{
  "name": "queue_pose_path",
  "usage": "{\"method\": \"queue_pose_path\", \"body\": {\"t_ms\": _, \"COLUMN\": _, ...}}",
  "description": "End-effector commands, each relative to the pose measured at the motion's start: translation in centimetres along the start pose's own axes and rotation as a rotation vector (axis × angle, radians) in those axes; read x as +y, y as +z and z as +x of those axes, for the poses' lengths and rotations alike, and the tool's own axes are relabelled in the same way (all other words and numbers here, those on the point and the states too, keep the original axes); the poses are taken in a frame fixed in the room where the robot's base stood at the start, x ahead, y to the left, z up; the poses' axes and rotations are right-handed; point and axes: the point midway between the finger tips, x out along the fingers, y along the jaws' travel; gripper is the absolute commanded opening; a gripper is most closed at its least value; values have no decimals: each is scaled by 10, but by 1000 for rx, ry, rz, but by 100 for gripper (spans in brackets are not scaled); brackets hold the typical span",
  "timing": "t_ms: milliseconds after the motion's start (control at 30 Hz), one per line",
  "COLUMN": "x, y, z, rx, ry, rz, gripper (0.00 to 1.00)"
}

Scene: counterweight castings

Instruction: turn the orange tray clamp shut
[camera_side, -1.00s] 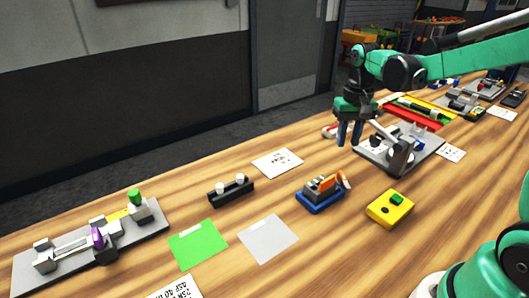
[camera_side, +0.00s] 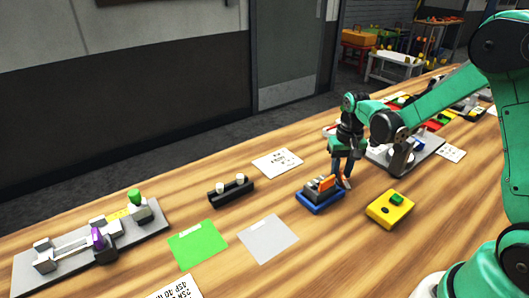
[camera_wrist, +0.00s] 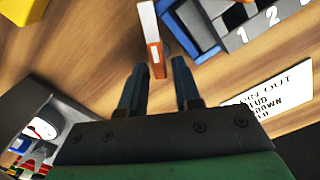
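The blue tray (camera_side: 320,207) sits on the wooden table, carrying grey blocks and the orange clamp (camera_side: 327,183). My gripper (camera_side: 342,181) is low at the tray's right end in the side view, by the clamp's lever, and partly hides it. In the wrist view the orange and white lever (camera_wrist: 153,42) runs down from the top edge, and its near end shows between the two fingertips of my gripper (camera_wrist: 158,68). The fingers are apart, with gaps on both sides of the lever. I cannot tell whether they are at its height. The blue tray (camera_wrist: 190,28) lies to its right.
A yellow box with a green button (camera_side: 390,210) stands right of the tray. A grey fixture plate (camera_side: 428,150) lies behind my gripper. A black holder with white pegs (camera_side: 231,190) and a grey card (camera_side: 268,238) are to the left. A printed card (camera_wrist: 270,98) shows in the wrist view.

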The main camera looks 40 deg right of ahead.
Motion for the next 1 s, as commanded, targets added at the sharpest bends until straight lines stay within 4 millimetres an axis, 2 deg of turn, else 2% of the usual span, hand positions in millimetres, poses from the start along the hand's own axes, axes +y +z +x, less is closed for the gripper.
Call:
{"method": "queue_pose_path", "body": {"t_ms": 33, "x": 0, "y": 0, "z": 0, "rx": 0, "ry": 0, "rz": 0, "gripper": 19}}
{"method": "queue_pose_path", "body": {"t_ms": 100, "x": 0, "y": 0, "z": 0, "rx": 0, "ry": 0, "rz": 0, "gripper": 0}}
{"method": "queue_pose_path", "body": {"t_ms": 567, "x": 0, "y": 0, "z": 0, "rx": 0, "ry": 0, "rz": 46, "gripper": 0}}
{"method": "queue_pose_path", "body": {"t_ms": 767, "x": 2, "y": 0, "z": 0, "rx": 0, "ry": 0, "rz": 160, "gripper": 0}}
{"method": "queue_pose_path", "body": {"t_ms": 1000, "x": 4, "y": 1, "z": 0, "rx": 0, "ry": 0, "rz": 375, "gripper": 0}}
